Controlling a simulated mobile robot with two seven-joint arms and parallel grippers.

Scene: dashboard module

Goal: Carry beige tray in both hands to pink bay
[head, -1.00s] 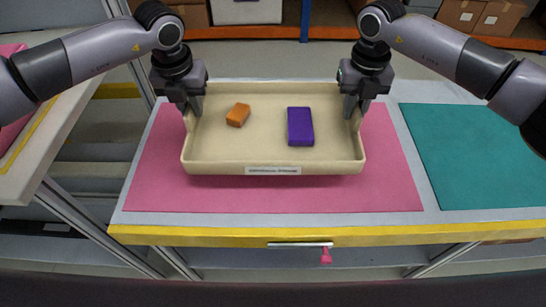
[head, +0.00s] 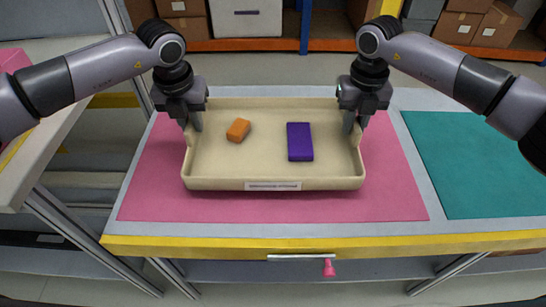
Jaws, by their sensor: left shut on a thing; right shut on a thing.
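The beige tray (head: 274,184) is in the middle of the head view, over the pink bay (head: 400,190), a pink mat on the table. I cannot tell for sure whether it touches the mat. It looks level. An orange block (head: 238,130) and a purple block (head: 300,142) lie inside it. My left gripper (head: 195,122) is shut on the tray's left wall. My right gripper (head: 349,122) is shut on its right wall. The fingertips are partly hidden by the walls.
A teal mat (head: 470,160) lies to the right on the same table. The table's front edge is yellow (head: 200,246), with a handle and a pink tag (head: 329,268) below. Another table (head: 50,130) stands at left. Shelves with boxes (head: 490,22) stand behind.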

